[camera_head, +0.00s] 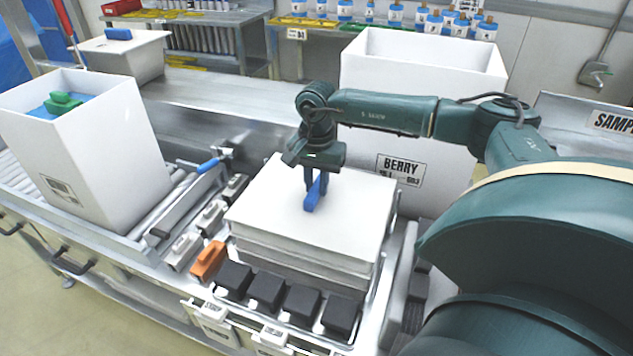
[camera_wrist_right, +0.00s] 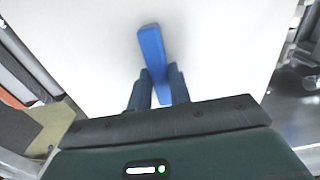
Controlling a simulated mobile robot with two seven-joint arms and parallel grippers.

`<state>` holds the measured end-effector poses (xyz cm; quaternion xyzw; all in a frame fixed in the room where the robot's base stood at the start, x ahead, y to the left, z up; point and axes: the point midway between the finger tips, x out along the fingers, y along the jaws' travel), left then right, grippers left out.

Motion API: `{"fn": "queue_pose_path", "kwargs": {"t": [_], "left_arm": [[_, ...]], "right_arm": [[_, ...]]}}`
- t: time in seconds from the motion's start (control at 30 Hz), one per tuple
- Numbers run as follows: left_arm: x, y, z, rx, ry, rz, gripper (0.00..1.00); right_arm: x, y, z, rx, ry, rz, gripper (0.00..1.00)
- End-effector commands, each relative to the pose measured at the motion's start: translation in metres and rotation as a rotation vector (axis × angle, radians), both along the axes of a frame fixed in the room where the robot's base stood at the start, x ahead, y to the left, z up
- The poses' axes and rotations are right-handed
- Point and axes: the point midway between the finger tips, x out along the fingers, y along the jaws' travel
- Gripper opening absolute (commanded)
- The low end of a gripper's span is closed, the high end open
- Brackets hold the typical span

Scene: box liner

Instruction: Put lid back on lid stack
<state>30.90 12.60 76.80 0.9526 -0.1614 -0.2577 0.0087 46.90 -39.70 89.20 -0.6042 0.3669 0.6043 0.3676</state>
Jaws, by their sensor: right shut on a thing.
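A stack of white lids (camera_head: 310,262) stands at the middle of the bench. The top white lid (camera_head: 275,190) lies on or just over the stack, roughly lined up with it; I cannot tell whether it is fully resting. Its blue handle (camera_head: 315,193) stands up from its middle. My right gripper (camera_head: 315,185) points down and is shut on the blue handle. The right wrist view shows the handle (camera_wrist_right: 152,50) between the two fingers and the white lid (camera_wrist_right: 90,45) filling most of the picture. My left gripper is not in view.
A tall white box (camera_head: 110,150) with blue and green things inside stands at left on rollers. A large white box labelled BERRY (camera_head: 425,60) stands behind the stack.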

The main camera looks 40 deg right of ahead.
Motion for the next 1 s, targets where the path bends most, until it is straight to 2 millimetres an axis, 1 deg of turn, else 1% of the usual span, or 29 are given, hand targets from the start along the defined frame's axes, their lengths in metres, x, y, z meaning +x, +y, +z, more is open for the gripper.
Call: {"fn": "queue_pose_path", "kwargs": {"t": [0.2,0.23,0.3,0.5,0.67,0.93,1.0], "left_arm": [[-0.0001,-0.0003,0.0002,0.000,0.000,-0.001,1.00],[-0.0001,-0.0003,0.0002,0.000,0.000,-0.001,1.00],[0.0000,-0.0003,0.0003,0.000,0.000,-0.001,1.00],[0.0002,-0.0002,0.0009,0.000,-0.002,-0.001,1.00],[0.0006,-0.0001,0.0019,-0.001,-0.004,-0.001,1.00],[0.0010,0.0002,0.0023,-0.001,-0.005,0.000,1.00],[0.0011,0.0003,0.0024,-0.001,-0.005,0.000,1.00]], "right_arm": [[0.0002,0.0000,0.0003,0.000,0.000,0.000,0.00],[0.0002,0.0000,0.0003,0.000,0.000,0.000,0.22],[0.0001,0.0000,0.0003,0.000,0.000,0.000,0.28],[0.0000,-0.0001,0.0001,0.000,0.000,0.000,0.44],[0.0000,-0.0002,0.0000,0.000,0.000,0.000,0.45],[-0.0002,-0.0002,-0.0003,0.000,0.001,0.000,0.66],[-0.0002,-0.0002,-0.0003,0.000,0.001,0.000,0.67]]}}
